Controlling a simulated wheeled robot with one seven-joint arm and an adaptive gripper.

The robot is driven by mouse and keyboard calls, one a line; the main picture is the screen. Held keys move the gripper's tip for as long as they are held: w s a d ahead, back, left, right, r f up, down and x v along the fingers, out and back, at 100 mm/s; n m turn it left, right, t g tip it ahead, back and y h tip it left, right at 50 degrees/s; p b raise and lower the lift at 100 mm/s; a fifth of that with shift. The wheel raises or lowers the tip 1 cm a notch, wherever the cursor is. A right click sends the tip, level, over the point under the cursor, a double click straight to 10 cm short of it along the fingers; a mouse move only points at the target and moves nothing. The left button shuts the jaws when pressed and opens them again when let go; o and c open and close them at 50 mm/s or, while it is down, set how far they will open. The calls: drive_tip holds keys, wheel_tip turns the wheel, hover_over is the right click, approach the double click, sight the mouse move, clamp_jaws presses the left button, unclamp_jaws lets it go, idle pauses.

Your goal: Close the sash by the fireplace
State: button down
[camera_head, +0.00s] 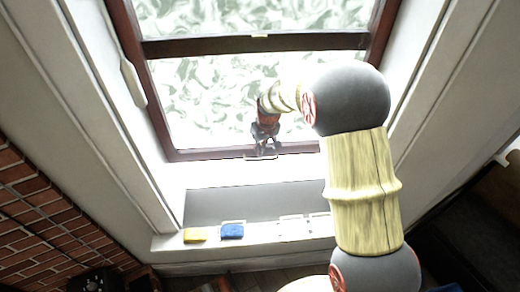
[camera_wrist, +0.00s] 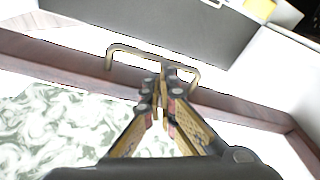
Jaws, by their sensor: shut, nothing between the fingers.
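The window sash (camera_head: 210,95) has a dark red-brown frame and pale swirled glass. Its bottom rail (camera_head: 195,154) stands above the sill, with a bright white band and a grey panel below the rail. I cannot tell how wide the opening is. A brass-coloured bar handle (camera_wrist: 128,49) is on the bottom rail (camera_wrist: 60,58), and my gripper partly covers it. My gripper (camera_head: 264,152) is shut and empty at the handle. In the wrist view its fingertips (camera_wrist: 160,68) overlap the handle's middle; whether they touch it is unclear.
A yellow block (camera_head: 195,235) and a blue block (camera_head: 232,231) lie on the white sill (camera_head: 265,237) below. White window casing flanks both sides. A brick wall (camera_head: 40,210) is at left, and dark furniture (camera_head: 460,225) at lower right.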

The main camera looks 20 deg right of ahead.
drive_tip(key=shift+f, duration=0.15)
drive_tip(key=s+b+x, duration=0.2)
drive_tip(key=b+x, duration=0.3)
drive_tip(key=x, duration=0.4)
drive_tip(key=s+d+f+b+x, duration=0.1)
drive_tip(key=b+x, duration=0.3)
drive_tip(key=x, duration=0.6)
drive_tip(key=s+d+b+x, duration=0.1)
drive_tip(key=s+b+x, duration=0.2)
drive_tip(key=x, duration=0.7)
drive_tip(key=shift+w+f+b, duration=0.1)
drive_tip(key=shift+f+b, duration=0.15)
drive_tip(key=shift+b, duration=1.05)
drive_tip(key=w+p+v, duration=0.1)
drive_tip(key=p+v, duration=0.1)
drive_tip(key=v, duration=0.5)
drive_tip(key=w+a+p+v, duration=0.1)
drive_tip(key=p+v, duration=0.1)
drive_tip(key=v, duration=0.4)
drive_tip(key=shift+s+d+r, duration=0.25)
drive_tip(key=shift+d+r, duration=0.25)
drive_tip(key=shift+r, duration=0.15)
